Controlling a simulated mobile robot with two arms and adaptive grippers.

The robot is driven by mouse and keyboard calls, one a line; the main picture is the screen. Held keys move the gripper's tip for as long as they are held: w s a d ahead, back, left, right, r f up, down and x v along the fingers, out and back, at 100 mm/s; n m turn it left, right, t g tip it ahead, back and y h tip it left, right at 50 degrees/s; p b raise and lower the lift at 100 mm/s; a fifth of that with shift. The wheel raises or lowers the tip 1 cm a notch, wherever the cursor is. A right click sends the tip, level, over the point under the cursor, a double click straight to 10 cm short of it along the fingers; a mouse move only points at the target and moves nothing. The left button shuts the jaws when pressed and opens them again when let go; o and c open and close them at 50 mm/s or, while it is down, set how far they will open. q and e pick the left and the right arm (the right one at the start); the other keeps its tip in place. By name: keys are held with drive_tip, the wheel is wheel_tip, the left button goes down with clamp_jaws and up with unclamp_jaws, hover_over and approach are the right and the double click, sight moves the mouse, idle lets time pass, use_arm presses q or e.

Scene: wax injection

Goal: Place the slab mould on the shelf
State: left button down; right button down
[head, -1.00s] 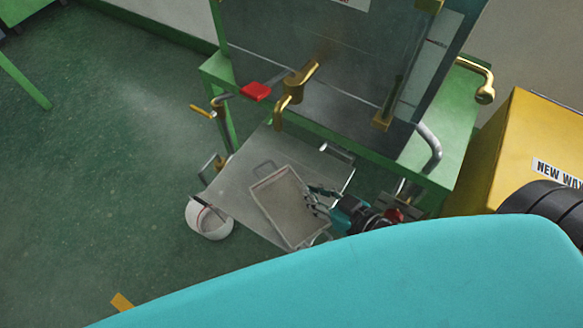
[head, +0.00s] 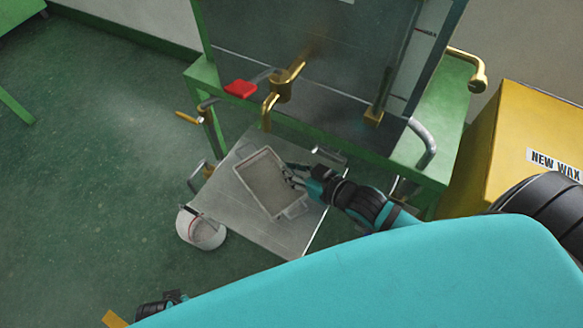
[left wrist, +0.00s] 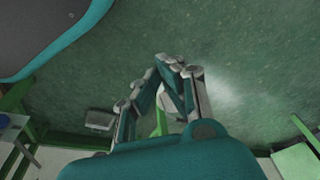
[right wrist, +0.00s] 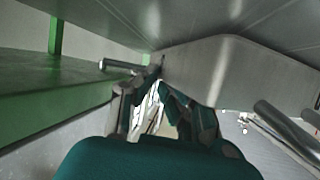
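The slab mould (head: 263,183), a grey shallow rectangular tray with a pale rim and end handles, is over the flat grey metal shelf (head: 250,232) at the machine's front. I cannot tell from above whether it touches the shelf. My right gripper (head: 290,177) is at the mould's right long side, its fingers closed at the rim. In the right wrist view a grey mould wall (right wrist: 235,70) is just beyond the fingers (right wrist: 165,88), which hide the contact. My left gripper (left wrist: 180,68) is empty above the floor with its fingertips together; it shows at the head view's bottom edge.
A white bucket (head: 201,230) stands at the shelf's left corner. The green machine frame (head: 330,140), brass valve (head: 285,85) and red-handled lever (head: 240,88) are behind the mould. A yellow wax box (head: 500,150) is at right. The floor at left is clear.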

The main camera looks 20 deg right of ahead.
drive_tip(key=c, duration=1.9)
unclamp_jaws()
drive_tip(key=shift+f, duration=0.1)
drive_tip(key=shift+c, duration=0.2)
drive_tip(key=o, duration=0.5)
drive_tip(key=shift+c, duration=0.2)
